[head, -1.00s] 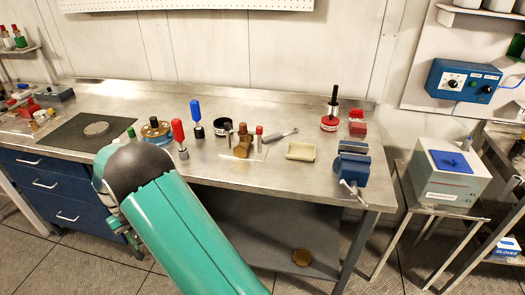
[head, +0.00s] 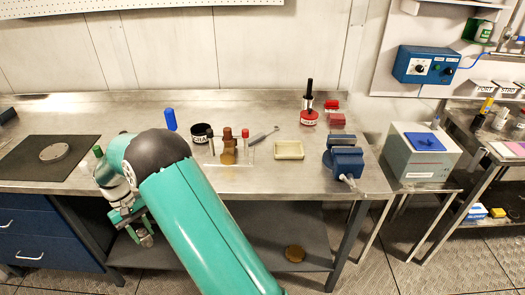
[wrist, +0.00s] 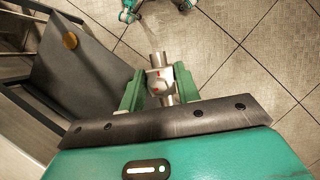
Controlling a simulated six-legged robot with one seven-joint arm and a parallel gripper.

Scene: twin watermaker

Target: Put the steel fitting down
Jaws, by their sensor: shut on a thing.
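The steel fitting (wrist: 156,60) is a short bright metal piece with a pale body and a red mark. In the wrist view it sits between the two green fingers of my gripper (wrist: 158,88), which is shut on it. The floor and part of the bench's lower shelf show below. In the head view my gripper (head: 142,228) hangs in front of the bench, below its top's front edge, near the drawers. The fitting is too small there to make out clearly. The steel bench top (head: 310,178) is above and behind it.
A dark mat (head: 20,165) with a grey disc (head: 54,152) lies at left. A black ring (head: 202,133), brown fitting (head: 228,146), cream tray (head: 289,150) and blue vise (head: 346,162) stand rightward. A brass disc (head: 295,254) lies on the lower shelf. Bare top shows between tray and vise.

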